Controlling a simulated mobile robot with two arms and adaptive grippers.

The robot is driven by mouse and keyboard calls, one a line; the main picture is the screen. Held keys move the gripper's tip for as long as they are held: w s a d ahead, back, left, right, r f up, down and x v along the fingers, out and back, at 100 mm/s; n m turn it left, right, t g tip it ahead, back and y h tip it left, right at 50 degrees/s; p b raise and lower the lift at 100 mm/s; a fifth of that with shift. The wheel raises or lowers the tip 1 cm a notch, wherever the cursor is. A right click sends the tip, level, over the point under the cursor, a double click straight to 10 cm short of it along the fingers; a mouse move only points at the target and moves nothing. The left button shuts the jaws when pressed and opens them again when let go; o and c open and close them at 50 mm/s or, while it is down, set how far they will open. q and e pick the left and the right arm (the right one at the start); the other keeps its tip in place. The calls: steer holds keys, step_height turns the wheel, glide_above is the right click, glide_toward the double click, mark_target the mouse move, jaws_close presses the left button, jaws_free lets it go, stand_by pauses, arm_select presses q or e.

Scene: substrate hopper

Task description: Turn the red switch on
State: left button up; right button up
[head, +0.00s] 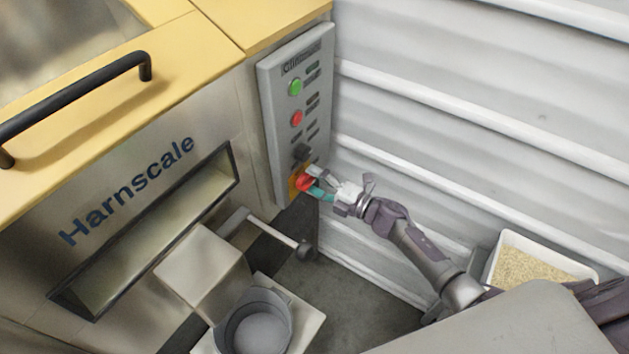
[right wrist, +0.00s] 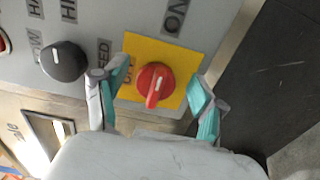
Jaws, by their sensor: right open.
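The red switch (head: 304,183) is a rotary knob on a yellow plate near the bottom of the grey control panel (head: 285,140). In the right wrist view the red switch (right wrist: 154,84) shows whole, with a white mark on its handle, and the yellow plate (right wrist: 178,62) carries dark lettering. An "ON" label (right wrist: 176,18) sits beside the plate. My right gripper (head: 316,183) is at the switch. In the right wrist view its teal-padded fingers (right wrist: 164,88) are open, one on each side of the knob, with gaps between them and it. My left gripper is not in view.
A black knob (right wrist: 64,61) sits beside the yellow plate. Green (head: 295,87) and red (head: 296,118) buttons are higher on the panel. A lever with a dark ball end (head: 305,251) is below. A corrugated white wall (head: 480,130) and a granule bin (head: 490,270) are at right.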

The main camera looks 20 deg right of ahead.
steer(key=v, duration=1.1)
steer(key=shift+s+d, duration=0.3)
